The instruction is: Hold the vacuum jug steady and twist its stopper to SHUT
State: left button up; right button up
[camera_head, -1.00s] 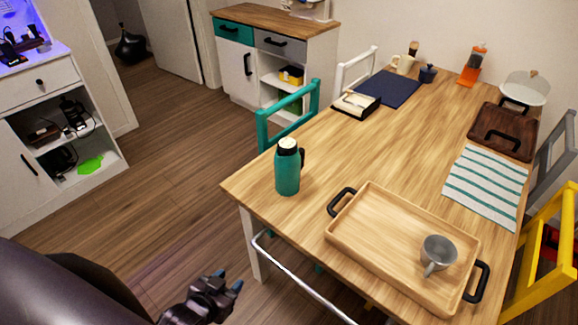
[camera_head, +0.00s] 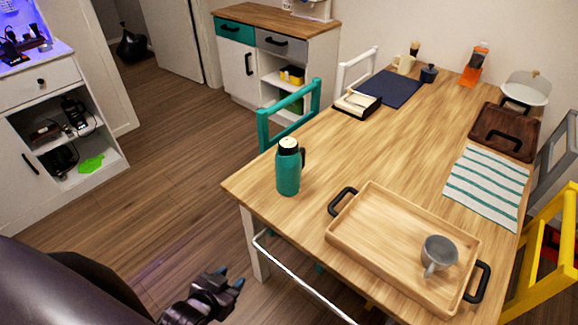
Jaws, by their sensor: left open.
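The teal vacuum jug (camera_head: 288,174) stands upright near the left corner of the wooden table (camera_head: 390,150). It has a black collar and handle on its right side, and a pale stopper (camera_head: 288,142) on top. The stopper's marking is too small to read. My left gripper (camera_head: 231,278) is open and empty, low at the bottom of the view, in front of the table's edge and apart from the jug. My right gripper is not in view.
A wooden tray (camera_head: 370,248) with black handles holds a grey mug (camera_head: 438,254), right of the jug. A striped cloth (camera_head: 487,186) lies farther right. A teal chair (camera_head: 290,116) stands behind the jug and a yellow chair (camera_head: 545,240) at the right.

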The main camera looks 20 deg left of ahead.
aim_at(287, 146)
jog(key=j+z, duration=0.1)
jog(key=j, duration=0.4)
jog(key=k+j+z, duration=0.15)
jog(key=j, duration=0.3)
jog(key=j+z, duration=0.4)
jog(key=j, duration=0.45)
jog(key=k+j+z, duration=0.1)
jog(key=j+z, duration=0.3)
jog(key=j, duration=0.45)
jog(key=k+j+z, duration=0.1)
jog(key=j+z, duration=0.35)
jog(key=j, duration=0.4)
jog(key=i+j+z, duration=0.25)
jog(key=j, duration=0.45)
jog(key=j+z, duration=0.3)
jog(key=j, duration=0.35)
